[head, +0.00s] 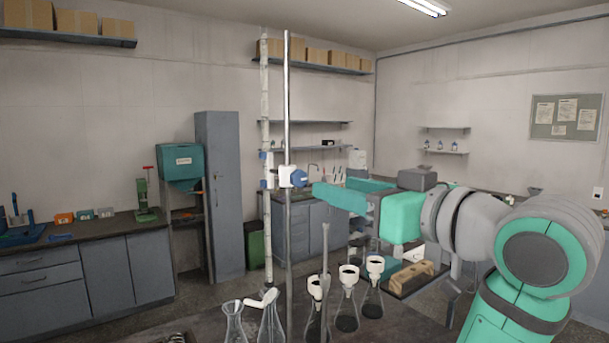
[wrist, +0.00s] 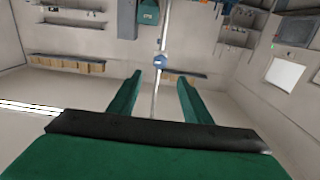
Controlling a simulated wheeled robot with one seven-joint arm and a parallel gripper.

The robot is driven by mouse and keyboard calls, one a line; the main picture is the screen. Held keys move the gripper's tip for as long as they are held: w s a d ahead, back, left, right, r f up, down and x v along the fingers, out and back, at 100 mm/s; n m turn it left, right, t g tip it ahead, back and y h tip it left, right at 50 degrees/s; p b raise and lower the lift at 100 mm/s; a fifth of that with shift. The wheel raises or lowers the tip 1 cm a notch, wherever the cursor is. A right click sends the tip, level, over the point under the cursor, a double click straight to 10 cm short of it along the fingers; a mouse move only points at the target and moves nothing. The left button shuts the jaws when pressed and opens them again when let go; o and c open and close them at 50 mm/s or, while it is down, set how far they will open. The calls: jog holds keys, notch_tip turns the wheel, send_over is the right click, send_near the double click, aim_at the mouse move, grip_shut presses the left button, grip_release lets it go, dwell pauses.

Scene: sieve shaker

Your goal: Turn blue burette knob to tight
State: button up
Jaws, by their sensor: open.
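The blue knob (head: 299,178) sits on a white clamp body (head: 286,176) on the upright metal rod (head: 288,90). A tall, pale burette tube (head: 265,95) stands upright just left of the rod. My gripper (head: 331,188) is open and empty, at about the knob's height and to its right in the head view. In the wrist view my gripper (wrist: 160,79) points toward the knob (wrist: 159,61), which appears between and beyond the two green fingertips. The fingers look apart from the knob. I cannot read the knob's turn position.
Glass flasks (head: 271,320), some with white funnels (head: 348,272), stand on the dark bench below my gripper. A thin, shorter upright rod (head: 325,270) rises among them. A grey locker (head: 221,195) stands behind to the left. The air around the knob looks clear.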

aim_at(301, 177)
jog(key=x, duration=1)
jog(key=shift+w+a, duration=0.25)
jog(key=shift+w, duration=0.05)
jog(key=c, duration=1)
